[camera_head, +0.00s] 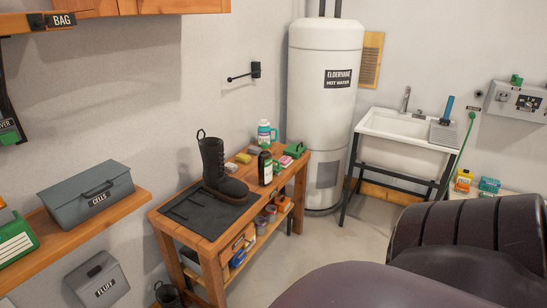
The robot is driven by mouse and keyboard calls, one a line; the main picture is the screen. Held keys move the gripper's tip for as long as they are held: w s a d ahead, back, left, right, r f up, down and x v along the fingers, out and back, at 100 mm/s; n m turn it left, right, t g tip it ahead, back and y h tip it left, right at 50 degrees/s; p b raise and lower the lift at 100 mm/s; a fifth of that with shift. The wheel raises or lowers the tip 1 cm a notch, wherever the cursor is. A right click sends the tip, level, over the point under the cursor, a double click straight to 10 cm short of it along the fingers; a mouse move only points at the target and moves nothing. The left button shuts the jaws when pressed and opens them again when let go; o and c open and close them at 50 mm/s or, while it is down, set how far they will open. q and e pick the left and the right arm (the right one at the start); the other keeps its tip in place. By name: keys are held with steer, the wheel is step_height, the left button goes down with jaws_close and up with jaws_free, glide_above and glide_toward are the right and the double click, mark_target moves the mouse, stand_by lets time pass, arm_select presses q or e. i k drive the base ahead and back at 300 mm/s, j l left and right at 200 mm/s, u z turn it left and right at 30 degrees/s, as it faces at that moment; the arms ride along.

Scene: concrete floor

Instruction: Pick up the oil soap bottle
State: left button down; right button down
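A dark bottle with a pale label (265,168) stands upright on the wooden workbench, just right of a black boot. A white and teal jug with a handle (264,134) stands behind it at the bench's back edge. Both labels are too small to read, so I cannot tell for sure which one is the oil soap bottle. Neither gripper is in view.
The workbench (210,247) carries the black boot (217,165) on a dark mat (188,212), small coloured blocks (243,158) and a green-handled item (295,149). A water heater (322,115) and sink (398,124) stand behind. Open floor (300,245) lies before the bench.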

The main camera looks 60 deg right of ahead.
mark_target(265, 172)
steer(key=z, duration=1.8)
steer(key=i+u, duration=0.15)
steer(key=u, duration=0.5)
steer(key=i+l+u, duration=0.5)
steer(key=l, duration=0.3)
steer(key=i, duration=0.05)
